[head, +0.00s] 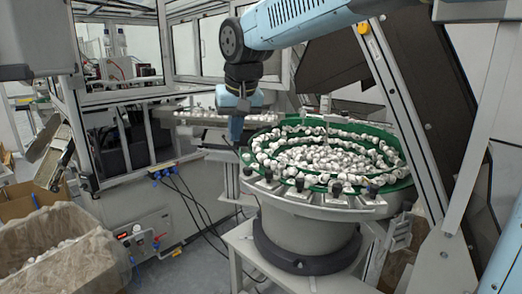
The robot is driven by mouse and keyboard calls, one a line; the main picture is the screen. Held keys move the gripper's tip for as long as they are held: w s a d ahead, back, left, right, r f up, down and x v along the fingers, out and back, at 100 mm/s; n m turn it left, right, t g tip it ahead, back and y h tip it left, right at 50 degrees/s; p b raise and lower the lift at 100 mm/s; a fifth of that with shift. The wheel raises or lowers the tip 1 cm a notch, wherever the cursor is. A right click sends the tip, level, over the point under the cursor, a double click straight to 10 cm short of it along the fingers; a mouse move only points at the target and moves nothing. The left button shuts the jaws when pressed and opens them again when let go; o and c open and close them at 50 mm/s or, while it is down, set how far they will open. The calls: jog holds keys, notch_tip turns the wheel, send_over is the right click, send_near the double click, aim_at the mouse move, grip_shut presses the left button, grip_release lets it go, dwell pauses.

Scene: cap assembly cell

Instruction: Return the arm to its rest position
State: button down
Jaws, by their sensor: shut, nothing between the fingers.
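My blue arm (305,20) reaches in from the upper right. Its dark wrist hangs down, and my gripper (236,138) points downward at its end. The gripper appears in front of the left rim of the green feeder bowl, with its tip a little above and left of the bowl in the picture. The fingers are small and look closed, with nothing seen between them.
The green feeder bowl (275,136) holds many white caps and stands on a grey drum (300,232). A lined box of white caps (60,250) is at lower left. A framed machine (115,100) stands behind. Slanted metal posts (400,100) rise at right.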

jog(key=s+d+m, duration=0.1)
jog(key=s+d, duration=0.2)
jog(key=d, duration=0.8)
jog(key=s+d+f+m+t+h, duration=0.1)
jog(key=s+d+f, duration=0.3)
jog(key=s+d, duration=0.3)
jog(key=s+d+f+m+h, duration=0.1)
jog(key=s+d+f, duration=0.3)
jog(key=s+d, duration=0.4)
jog(key=d, duration=0.3)
jog(key=shift+s+d+m+t, duration=0.15)
jog(key=shift+d+m+t, duration=0.25)
jog(key=shift+f, duration=0.1)
